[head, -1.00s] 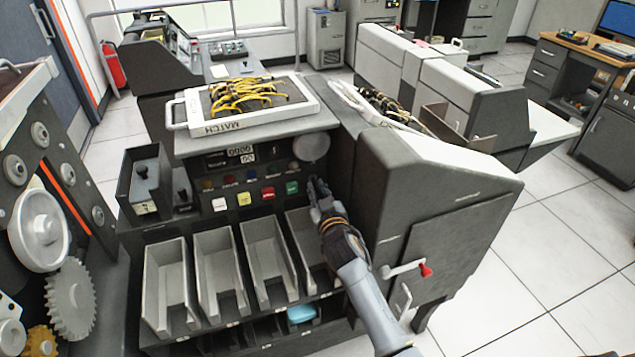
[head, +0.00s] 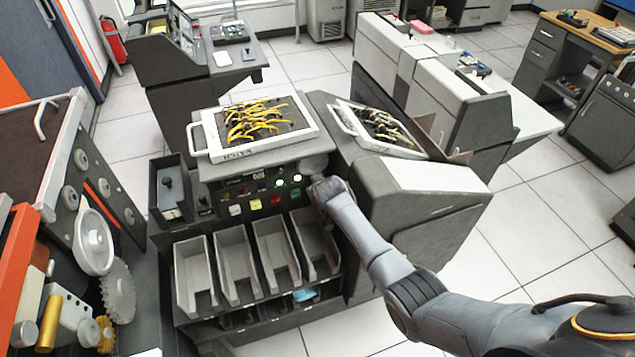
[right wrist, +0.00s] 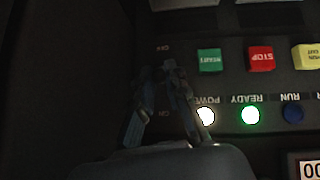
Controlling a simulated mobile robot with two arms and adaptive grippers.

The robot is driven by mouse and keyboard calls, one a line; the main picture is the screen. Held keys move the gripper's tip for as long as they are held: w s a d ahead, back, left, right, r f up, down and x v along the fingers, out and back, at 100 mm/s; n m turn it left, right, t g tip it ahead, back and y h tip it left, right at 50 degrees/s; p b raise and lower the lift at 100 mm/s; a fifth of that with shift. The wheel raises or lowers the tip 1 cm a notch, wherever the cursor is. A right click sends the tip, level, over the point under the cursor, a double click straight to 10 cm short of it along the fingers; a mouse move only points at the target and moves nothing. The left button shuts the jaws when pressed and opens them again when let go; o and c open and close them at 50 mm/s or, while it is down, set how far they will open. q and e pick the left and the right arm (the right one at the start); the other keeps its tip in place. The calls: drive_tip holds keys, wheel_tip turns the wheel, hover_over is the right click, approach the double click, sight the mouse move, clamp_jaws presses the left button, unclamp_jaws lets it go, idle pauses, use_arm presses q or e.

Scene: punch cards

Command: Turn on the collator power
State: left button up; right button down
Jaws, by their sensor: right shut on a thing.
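The collator (head: 425,215) is a dark grey machine with a light top and card pockets, in the middle of the head view. My right gripper (head: 318,184) reaches its front panel from the right. In the right wrist view its fingers (right wrist: 168,72) close together at the panel's edge, beside small ON and OFF markings. It is shut on the power switch, which the fingers mostly hide. The POWER lamp (right wrist: 206,116) glows white and the READY lamp (right wrist: 250,115) glows green. The RUN lamp (right wrist: 293,114) is dark blue. My left gripper is not in view.
Green START (right wrist: 209,60), red STOP (right wrist: 261,59) and yellow (right wrist: 308,57) buttons sit near my right fingers. Grey card pockets (head: 277,255) jut out below the panel. A machine with gears (head: 95,240) stands at the left. Tiled floor (head: 520,235) is clear at the right.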

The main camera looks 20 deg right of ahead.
drive_tip(key=shift+w+r+g+p, duration=0.2)
drive_tip(key=shift+r+g+p, duration=0.15)
drive_tip(key=shift+g, duration=0.45)
drive_tip(key=c, duration=1.4)
unclamp_jaws()
drive_tip(key=shift+s, duration=0.1)
drive_tip(key=v, duration=1.1)
drive_tip(key=shift+a+r, duration=0.1)
drive_tip(key=shift+r, duration=0.35)
